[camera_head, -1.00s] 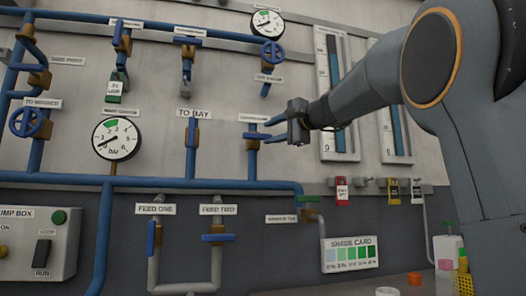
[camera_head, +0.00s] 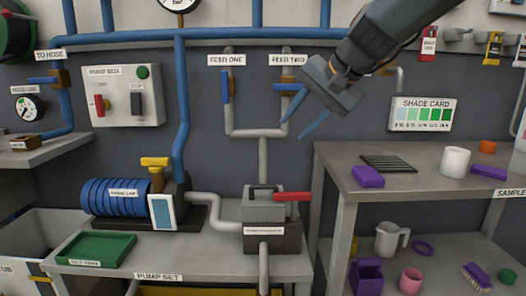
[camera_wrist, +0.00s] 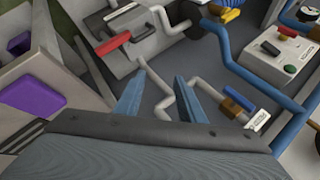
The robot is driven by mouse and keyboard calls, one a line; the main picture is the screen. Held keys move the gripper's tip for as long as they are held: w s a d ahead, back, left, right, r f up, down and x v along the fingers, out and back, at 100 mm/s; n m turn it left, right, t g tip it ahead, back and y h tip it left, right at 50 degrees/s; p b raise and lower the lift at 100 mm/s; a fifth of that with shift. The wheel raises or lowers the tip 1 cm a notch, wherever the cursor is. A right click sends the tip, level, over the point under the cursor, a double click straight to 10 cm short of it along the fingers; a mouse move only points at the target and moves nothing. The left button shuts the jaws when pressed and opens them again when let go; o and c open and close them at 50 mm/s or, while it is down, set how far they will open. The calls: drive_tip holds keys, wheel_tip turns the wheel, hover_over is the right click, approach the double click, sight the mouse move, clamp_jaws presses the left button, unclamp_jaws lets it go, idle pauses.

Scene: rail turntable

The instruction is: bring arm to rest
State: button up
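My gripper (camera_head: 304,117) hangs from my dark grey arm (camera_head: 385,38) at the upper right of the head view. Its two blue fingers are spread apart with nothing between them. It is in front of the wall, just below and right of the FEED TWO label (camera_head: 288,60), and covers part of that pipe. I cannot tell whether it touches the pipe. In the wrist view both fingers (camera_wrist: 157,97) show apart, with the grey feed pipe beyond them.
A grey bench (camera_head: 345,184) at right holds a white cup (camera_head: 455,162) and purple blocks. The pump set (camera_head: 125,197) and a box with a red lever (camera_head: 292,197) stand on the lower table. A green tray (camera_head: 97,248) lies at left.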

drive_tip(key=s+d+f+n+g+h, duration=0.1)
drive_tip(key=s+f+n+g+h, duration=0.2)
drive_tip(key=s+f, duration=1)
drive_tip(key=s+d+f+n+g+h, duration=0.25)
drive_tip(key=s+f+n, duration=0.25)
drive_tip(key=s+f, duration=0.8)
drive_tip(key=s+d+r+m+p, duration=0.1)
drive_tip(key=d+r+p, duration=0.6)
drive_tip(key=p, duration=0.8)
wheel_tip(320, 180, up, 4)
drive_tip(key=shift+s+d+f+m+g+p, duration=0.25)
drive_tip(key=shift+m+g+p, duration=0.2)
drive_tip(key=shift+m, duration=0.25)
